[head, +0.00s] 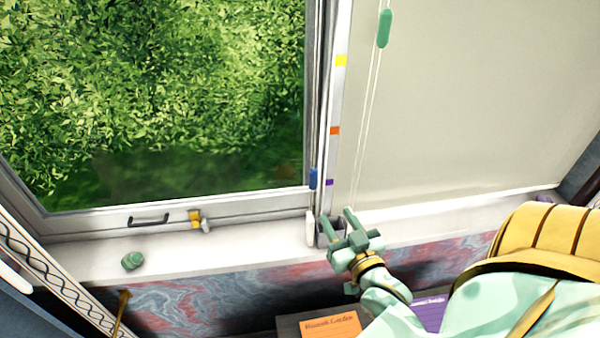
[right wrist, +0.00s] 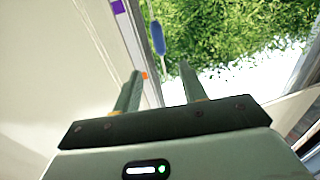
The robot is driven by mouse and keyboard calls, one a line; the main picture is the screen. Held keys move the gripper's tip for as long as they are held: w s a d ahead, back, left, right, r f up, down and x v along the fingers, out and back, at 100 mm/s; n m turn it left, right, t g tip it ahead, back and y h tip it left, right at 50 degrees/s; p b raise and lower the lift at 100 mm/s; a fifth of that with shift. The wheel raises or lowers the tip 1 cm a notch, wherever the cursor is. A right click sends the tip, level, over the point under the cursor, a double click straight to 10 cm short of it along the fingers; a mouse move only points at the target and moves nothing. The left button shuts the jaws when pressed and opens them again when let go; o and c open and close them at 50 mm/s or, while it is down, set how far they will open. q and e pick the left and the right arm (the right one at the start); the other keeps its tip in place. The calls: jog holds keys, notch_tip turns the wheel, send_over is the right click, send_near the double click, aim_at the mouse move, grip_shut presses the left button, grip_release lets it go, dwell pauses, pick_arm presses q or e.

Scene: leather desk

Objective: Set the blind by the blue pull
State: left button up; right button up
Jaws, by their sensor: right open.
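The blue pull (head: 313,178) hangs beside the window frame, left of the marked strip (head: 333,155). The strip has yellow, orange and purple marks. The pale blind (head: 480,100) is lowered almost to the sill at right. A green pull (head: 384,28) hangs high on cords in front of it. My right gripper (head: 337,217) is open and empty, low near the strip's foot, below and right of the blue pull. In the right wrist view the blue pull (right wrist: 158,38) shows beyond the gap between the open fingers (right wrist: 161,70), apart from them. My left gripper is not in view.
The window (head: 170,100) at left has a dark handle (head: 148,219) and a brass latch (head: 195,217). A green stone-like object (head: 132,260) sits on the white sill (head: 220,250). An orange card (head: 331,326) and a purple card (head: 428,312) lie below. The sill's middle is clear.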

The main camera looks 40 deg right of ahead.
aim_at(316, 180)
jog(key=p+x, duration=0.1)
jog(key=x, duration=1.3)
jog(key=shift+w+d+p, duration=0.25)
jog(key=shift+p, duration=0.05)
jog(key=shift+w+d+f, duration=0.1)
jog(key=shift+w, duration=0.45)
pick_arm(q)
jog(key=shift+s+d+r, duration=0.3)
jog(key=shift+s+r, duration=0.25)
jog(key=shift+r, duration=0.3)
pick_arm(e)
jog(key=shift+s, duration=0.1)
grip_shut()
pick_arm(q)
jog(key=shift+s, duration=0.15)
